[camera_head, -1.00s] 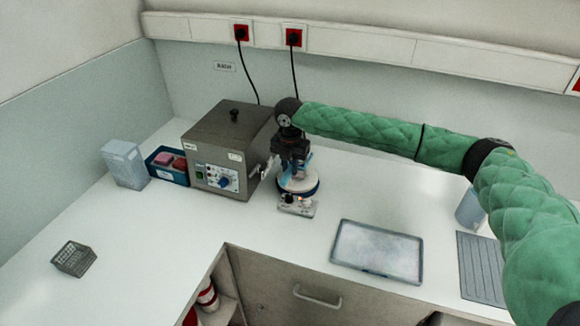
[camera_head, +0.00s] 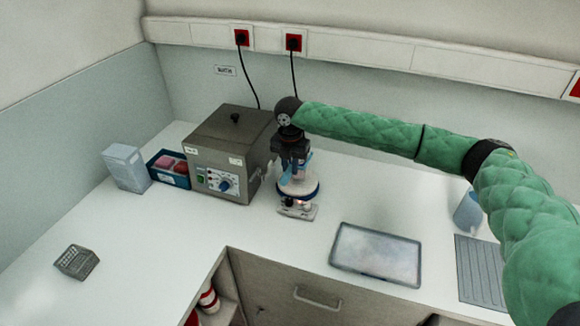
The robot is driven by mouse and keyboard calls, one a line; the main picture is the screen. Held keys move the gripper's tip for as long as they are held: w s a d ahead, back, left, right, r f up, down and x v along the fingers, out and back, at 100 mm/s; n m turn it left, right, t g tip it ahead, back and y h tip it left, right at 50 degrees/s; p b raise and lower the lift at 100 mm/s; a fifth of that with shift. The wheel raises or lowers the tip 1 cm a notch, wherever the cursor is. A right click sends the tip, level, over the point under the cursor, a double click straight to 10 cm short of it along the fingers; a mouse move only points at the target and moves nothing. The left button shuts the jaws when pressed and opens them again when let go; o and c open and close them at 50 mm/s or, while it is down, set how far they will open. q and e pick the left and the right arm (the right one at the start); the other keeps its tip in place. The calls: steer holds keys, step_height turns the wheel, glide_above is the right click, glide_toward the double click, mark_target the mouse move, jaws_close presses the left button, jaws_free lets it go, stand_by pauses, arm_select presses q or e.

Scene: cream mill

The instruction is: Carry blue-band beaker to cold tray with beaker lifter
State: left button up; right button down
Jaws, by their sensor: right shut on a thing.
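My right gripper (camera_head: 294,160) is over a small hotplate with a round white top and a blue rim (camera_head: 298,190). It points down and is shut on a small light-blue and dark piece, which I take for the beaker lifter; the jaws hide most of it. I cannot make out the blue-band beaker apart from the gripper and the plate, or tell whether the lifter is around it. The cold tray (camera_head: 375,254), flat with a frosted surface and dark rim, lies on the bench to the right and nearer. My left gripper is not in view.
A grey bath box (camera_head: 230,150) stands close left of the gripper. Further left are a blue bin (camera_head: 168,170) with pink things and a pale container (camera_head: 126,167). A small grey basket (camera_head: 77,262) lies front left. A ribbed mat (camera_head: 482,272) and bluish vessel (camera_head: 468,212) are right.

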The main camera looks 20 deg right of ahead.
steer(key=shift+r+p, duration=2.15)
steer(key=shift+r, duration=0.8)
